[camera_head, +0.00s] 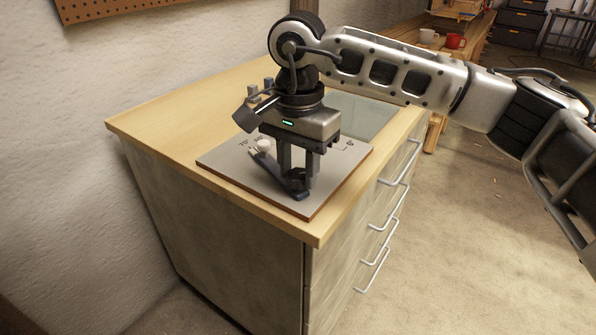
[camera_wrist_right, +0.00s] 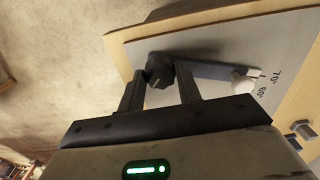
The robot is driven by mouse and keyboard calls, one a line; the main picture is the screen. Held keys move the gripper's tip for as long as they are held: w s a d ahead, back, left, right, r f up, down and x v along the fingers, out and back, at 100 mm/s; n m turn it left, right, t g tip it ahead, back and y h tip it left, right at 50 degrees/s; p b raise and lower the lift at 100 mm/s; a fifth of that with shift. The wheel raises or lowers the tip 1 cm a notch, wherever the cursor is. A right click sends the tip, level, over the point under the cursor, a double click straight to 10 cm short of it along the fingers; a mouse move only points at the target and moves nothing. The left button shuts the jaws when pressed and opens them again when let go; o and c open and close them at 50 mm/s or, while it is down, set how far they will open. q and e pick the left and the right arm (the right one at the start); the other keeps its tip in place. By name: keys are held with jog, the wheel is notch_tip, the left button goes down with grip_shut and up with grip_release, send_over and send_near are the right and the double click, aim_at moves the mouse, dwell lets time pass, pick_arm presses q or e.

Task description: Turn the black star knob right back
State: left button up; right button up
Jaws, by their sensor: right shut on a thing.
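The black star knob (camera_wrist_right: 160,70) sits on a grey panel (camera_wrist_right: 225,45) with printed degree marks; 70 and 60 can be read in the right wrist view. In the head view the panel (camera_head: 328,196) lies on the cabinet top. A dark lever with a white ball (camera_wrist_right: 243,83) at its end runs out from the knob; the ball also shows in the head view (camera_head: 264,145). My right gripper (camera_head: 297,185) points down over the panel, its fingers shut on the knob (camera_wrist_right: 166,82). The fingers hide part of the knob. My left gripper is not in view.
The panel lies on a wooden-topped cabinet (camera_head: 150,120) with drawer handles (camera_head: 383,224) on its right side. Small grey blocks (camera_head: 262,86) stand behind my gripper. A wall is close on the left. A red mug (camera_head: 455,41) and a pale mug (camera_head: 427,36) stand on a far bench.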

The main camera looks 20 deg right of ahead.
aim_at(298, 174)
jog(key=n, duration=0.2)
jog(key=shift+n+b, duration=0.3)
jog(key=shift+b, duration=0.05)
jog(key=shift+n, duration=1.2)
jog(key=shift+r, duration=0.1)
jog(key=o, duration=1)
notch_tip(298, 174, up, 16)
jog(key=p, duration=0.1)
jog(key=shift+p, duration=0.35)
